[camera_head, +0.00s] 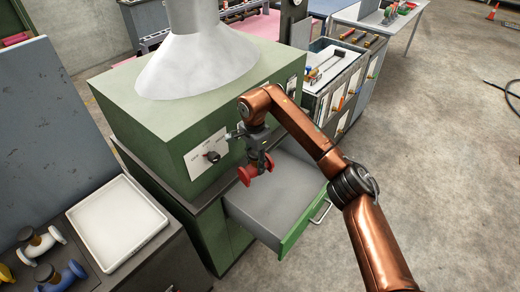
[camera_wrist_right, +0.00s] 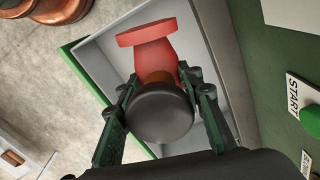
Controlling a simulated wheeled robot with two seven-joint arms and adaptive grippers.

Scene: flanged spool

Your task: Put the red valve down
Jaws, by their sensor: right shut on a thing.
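The red valve (camera_head: 248,174) hangs in my right gripper (camera_head: 261,160), above the open drawer (camera_head: 286,190) of the green cabinet. In the right wrist view the valve (camera_wrist_right: 155,55) shows a red flanged body with a dark round knob nearest the camera. The fingers of my right gripper (camera_wrist_right: 161,100) are shut on it from both sides. The drawer floor (camera_wrist_right: 112,42) shows behind the valve, and the drawer looks empty where I can see it. My left gripper is not in view.
The green cabinet (camera_head: 150,105) carries a grey metal hood and a dial. A white tray (camera_head: 118,222) lies on the left counter, beside a white valve (camera_head: 40,242) and a blue one (camera_head: 60,277). A tool cart (camera_head: 335,75) stands behind. Open floor lies at right.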

